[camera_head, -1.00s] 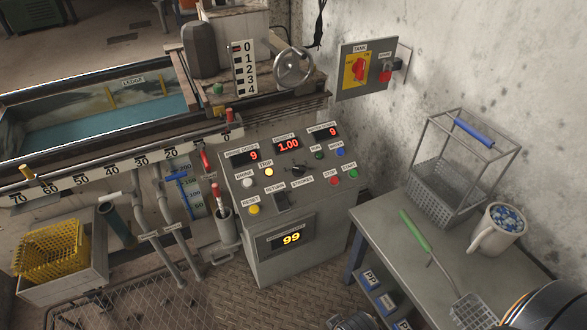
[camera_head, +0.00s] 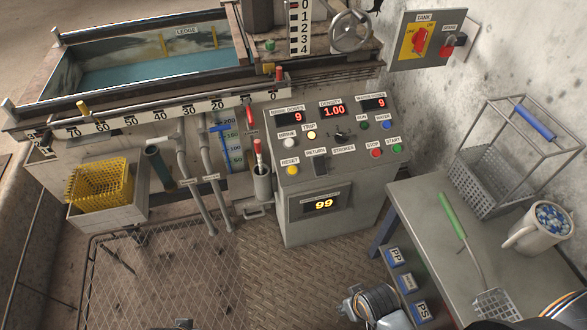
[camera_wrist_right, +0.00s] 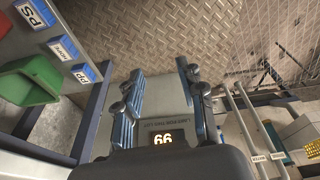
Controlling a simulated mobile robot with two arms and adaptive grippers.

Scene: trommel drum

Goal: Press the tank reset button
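The yellow RESET button (camera_head: 292,170) sits at the left front of the grey console's sloped top (camera_head: 335,155). My right gripper (camera_head: 372,303) is low at the bottom edge, in front of the console and apart from the buttons. In the right wrist view its two fingers (camera_wrist_right: 162,88) are spread with nothing between them. My left gripper cannot be made out.
A table (camera_head: 450,250) at right holds a wire basket (camera_head: 487,175), a white mug of blue pellets (camera_head: 540,228) and a green-handled scoop (camera_head: 452,215). A red-topped lever (camera_head: 258,160) stands left of the console. Floor plate (camera_head: 290,285) before the console is clear.

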